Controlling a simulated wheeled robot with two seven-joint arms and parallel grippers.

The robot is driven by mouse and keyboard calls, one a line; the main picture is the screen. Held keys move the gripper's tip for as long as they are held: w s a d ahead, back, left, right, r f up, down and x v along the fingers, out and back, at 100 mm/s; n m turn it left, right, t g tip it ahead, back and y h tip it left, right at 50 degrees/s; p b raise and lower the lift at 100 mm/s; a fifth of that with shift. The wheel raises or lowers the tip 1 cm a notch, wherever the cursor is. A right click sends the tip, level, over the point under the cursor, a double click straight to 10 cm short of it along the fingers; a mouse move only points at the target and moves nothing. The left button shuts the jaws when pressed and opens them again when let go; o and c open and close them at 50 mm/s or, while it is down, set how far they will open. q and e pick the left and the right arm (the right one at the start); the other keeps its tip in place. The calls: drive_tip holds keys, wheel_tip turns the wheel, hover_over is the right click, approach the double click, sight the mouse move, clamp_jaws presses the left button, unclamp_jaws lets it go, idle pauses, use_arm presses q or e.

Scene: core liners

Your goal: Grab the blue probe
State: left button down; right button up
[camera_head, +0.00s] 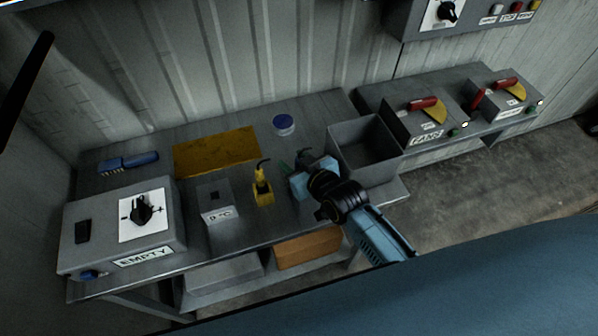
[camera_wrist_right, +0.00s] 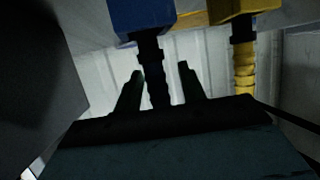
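The blue probe shows in the right wrist view as a blue block (camera_wrist_right: 140,16) with a black ribbed stem. In the head view my right gripper (camera_head: 302,166) covers most of it, and a dark curved tip shows just beyond. In the wrist view the two fingers of my right gripper (camera_wrist_right: 161,82) stand apart on either side of the stem, with gaps visible. A yellow probe (camera_head: 262,188) stands upright just left of the gripper; its yellow ribbed stem (camera_wrist_right: 244,70) shows at the right of the wrist view. My left gripper is not in view.
An open grey bin (camera_head: 371,181) stands right of the gripper. A yellow plate (camera_head: 216,151), a blue-lidded jar (camera_head: 284,124), a blue-handled brush (camera_head: 128,162), a "0 °C" box (camera_head: 214,199) and an "EMPTY" control box (camera_head: 93,237) are on the bench.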

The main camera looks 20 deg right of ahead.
clamp_jaws()
